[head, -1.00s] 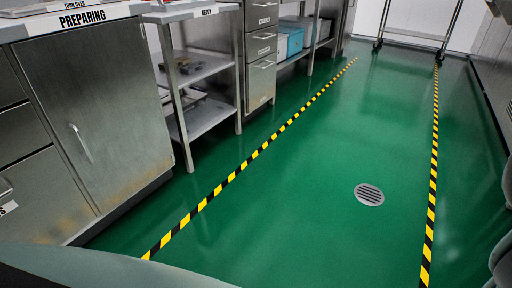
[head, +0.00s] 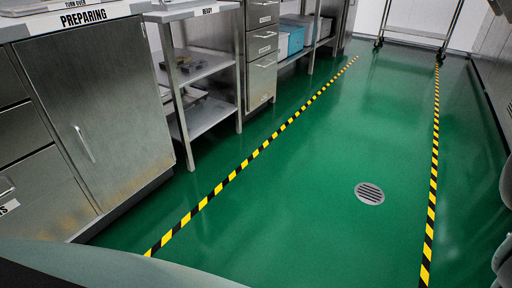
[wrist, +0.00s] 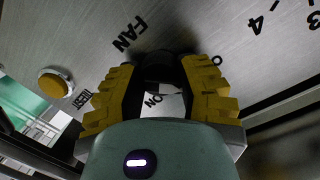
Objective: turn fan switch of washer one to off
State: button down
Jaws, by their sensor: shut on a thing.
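In the wrist view, the fan switch (wrist: 158,66) is a dark knob on a brushed metal panel (wrist: 190,25), beside the printed word FAN. My gripper (wrist: 161,78) has yellow ridged fingers, one on each side of the knob, and is shut on it. The word ON shows between the fingers, on the near side of the knob. Part of another label, a letter O, shows by the right finger; the rest is hidden. The knob's exact pointing direction is hard to tell. The head view shows neither the switch nor my gripper.
A yellow round button (wrist: 55,84) sits on the panel at left. In the head view, a steel cabinet (head: 95,110) and shelves (head: 205,115) line the left side. The green floor (head: 290,180) between striped lines is open, with a drain (head: 369,194).

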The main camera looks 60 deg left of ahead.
jog(key=shift+a+f, duration=0.15)
jog(key=shift+f, duration=0.15)
jog(key=c, duration=1)
grip_release()
jog(key=o, duration=0.5)
jog(key=shift+w+r, duration=0.1)
jog(key=shift+r, duration=0.1)
jog(key=v, duration=0.7)
jog(key=shift+a, duration=0.15)
